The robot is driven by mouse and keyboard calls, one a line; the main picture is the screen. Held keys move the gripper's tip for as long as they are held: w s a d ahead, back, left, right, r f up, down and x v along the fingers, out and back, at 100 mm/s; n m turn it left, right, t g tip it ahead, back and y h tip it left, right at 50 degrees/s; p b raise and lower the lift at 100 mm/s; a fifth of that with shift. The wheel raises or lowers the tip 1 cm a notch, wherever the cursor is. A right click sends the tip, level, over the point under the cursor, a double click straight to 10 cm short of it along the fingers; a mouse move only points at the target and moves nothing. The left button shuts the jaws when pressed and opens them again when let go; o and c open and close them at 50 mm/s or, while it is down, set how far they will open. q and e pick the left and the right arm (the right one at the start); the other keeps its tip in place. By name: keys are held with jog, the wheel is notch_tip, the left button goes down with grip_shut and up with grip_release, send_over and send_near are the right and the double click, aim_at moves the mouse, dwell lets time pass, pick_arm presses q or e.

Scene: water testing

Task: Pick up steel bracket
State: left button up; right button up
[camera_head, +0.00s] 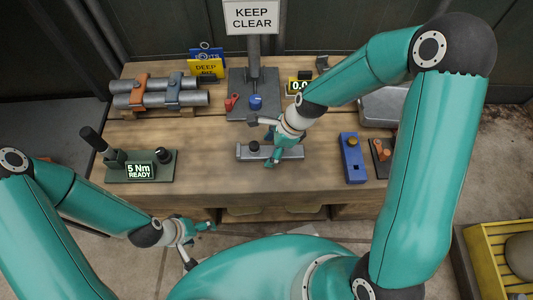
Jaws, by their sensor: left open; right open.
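A flat grey metal piece (291,153) with a black knob (254,146) lies near the middle of the bench. A small dark grey angled piece (321,63) sits at the back, right of the post. I cannot tell for certain which one is the steel bracket. My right gripper (265,139) is open over the flat piece, with one finger behind it and the other reaching down over its middle. I cannot tell whether it touches. My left gripper (200,243) is open and empty, low in front of the bench's front edge.
The wooden bench (220,185) has a clear front strip. A green torque device (140,166) stands left, grey pipes (160,98) behind it. A post with a KEEP CLEAR sign (251,17) stands at the back. A blue block (353,160) and a grey tray (383,107) are at right.

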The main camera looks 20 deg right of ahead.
jog(key=shift+f, duration=0.15)
jog(key=shift+w, duration=0.1)
grip_shut()
dwell(0.3)
